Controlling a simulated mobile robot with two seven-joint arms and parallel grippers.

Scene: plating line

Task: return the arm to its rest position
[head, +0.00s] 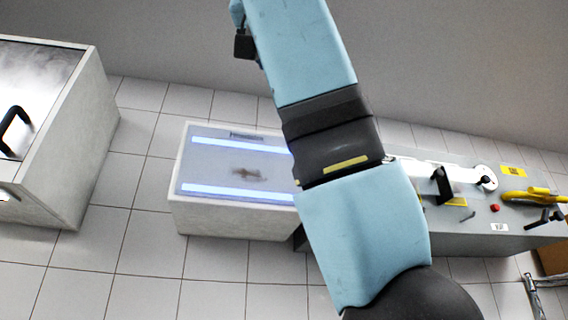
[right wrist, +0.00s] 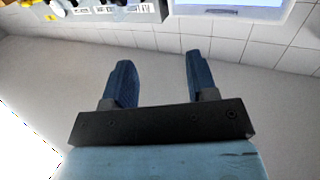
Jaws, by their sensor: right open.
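My right arm (head: 365,230), light blue with black joints, crosses the head view from the lower right to the top edge. Its gripper cannot be made out in the head view. In the right wrist view my right gripper (right wrist: 157,62) shows two dark blue fingers spread apart with nothing between them. Bare grey wall or floor lies behind the fingers, and they touch nothing. My left gripper is in neither view.
A white light box (head: 235,218) with two bright strips carries a small brownish item (head: 240,174). My arm hides its right end. A grey bench (head: 465,238) with yellow and black fittings stands at right. A pale cabinet (head: 78,150) with a black handle (head: 14,126) stands at left. Tiled floor lies between.

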